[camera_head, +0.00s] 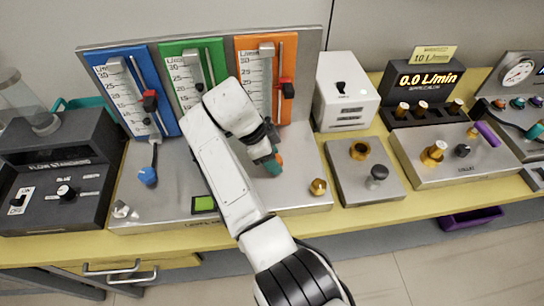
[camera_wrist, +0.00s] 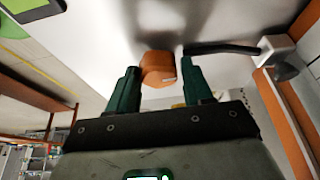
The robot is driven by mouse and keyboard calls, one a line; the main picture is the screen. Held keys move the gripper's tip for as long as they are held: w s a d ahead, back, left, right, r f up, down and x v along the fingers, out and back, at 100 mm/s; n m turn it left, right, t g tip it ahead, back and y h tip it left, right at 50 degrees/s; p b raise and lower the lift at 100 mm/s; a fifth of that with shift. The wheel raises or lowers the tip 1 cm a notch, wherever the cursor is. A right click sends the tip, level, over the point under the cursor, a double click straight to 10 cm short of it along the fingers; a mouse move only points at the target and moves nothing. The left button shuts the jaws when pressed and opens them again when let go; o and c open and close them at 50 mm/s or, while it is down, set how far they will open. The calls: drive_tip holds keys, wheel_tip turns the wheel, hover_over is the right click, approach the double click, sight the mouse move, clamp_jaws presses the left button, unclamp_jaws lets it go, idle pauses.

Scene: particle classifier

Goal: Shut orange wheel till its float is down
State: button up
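The orange wheel (camera_wrist: 157,69) is a faceted orange knob on the pale metal panel. In the wrist view it lies between the tips of my gripper's two green fingers (camera_wrist: 159,74), with a narrow gap visible on either side. In the head view my gripper (camera_head: 273,163) is low in front of the orange flow meter (camera_head: 258,75), and only a bit of the orange wheel (camera_head: 280,159) shows beside it. The orange meter has a white scale, a grey vertical tube and a red-and-black slider at its right. I cannot make out its float level.
Blue (camera_head: 128,85) and green (camera_head: 187,65) meters stand to the left; the blue wheel (camera_head: 148,176) is at the lower left. A brass knob (camera_head: 318,187) sits right of my gripper. A white switch box (camera_head: 345,92) stands farther right.

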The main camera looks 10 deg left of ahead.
drive_tip(key=o, duration=0.3)
drive_tip(key=v, duration=1)
drive_tip(key=shift+a+r+p, duration=0.2)
drive_tip(key=shift+r+p, duration=0.1)
drive_tip(key=shift+s, duration=0.1)
